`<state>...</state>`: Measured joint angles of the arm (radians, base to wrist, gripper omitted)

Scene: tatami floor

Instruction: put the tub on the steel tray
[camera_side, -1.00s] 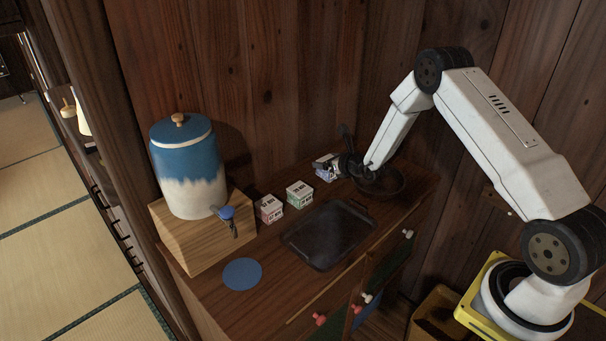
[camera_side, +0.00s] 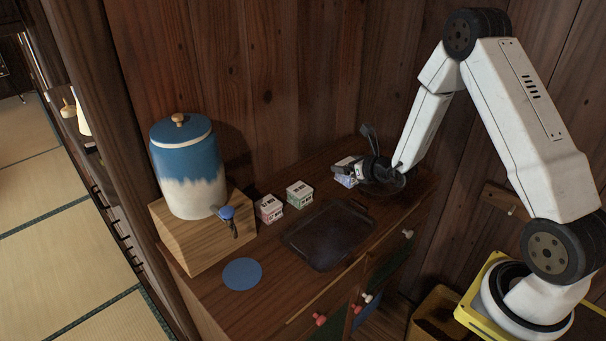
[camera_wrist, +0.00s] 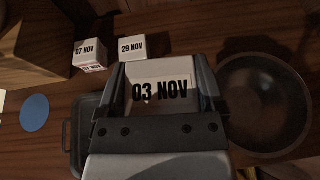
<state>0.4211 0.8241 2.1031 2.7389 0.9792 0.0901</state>
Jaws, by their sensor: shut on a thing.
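A small white tub with bluish sides (camera_side: 345,180) is between the fingers of my gripper (camera_side: 348,170), which is shut on it. In the wrist view the tub's lid (camera_wrist: 160,75) reads "03 NOV" and sits between both fingers of the gripper (camera_wrist: 165,88). I cannot tell how high it is above the cabinet top. The steel tray (camera_side: 328,236) is dark, rectangular and empty, nearer the cabinet's front edge, left of and below the gripper in the side view. In the wrist view its left part (camera_wrist: 84,125) shows; the gripper hides the rest.
Two similar tubs, "07 NOV" (camera_wrist: 90,50) and "29 NOV" (camera_wrist: 132,46), stand behind the tray. A dark bowl (camera_wrist: 263,105) is right beside the gripper. A blue-white dispenser (camera_side: 188,165) on a wooden block and a blue disc (camera_side: 242,273) are left. A wooden wall stands behind.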

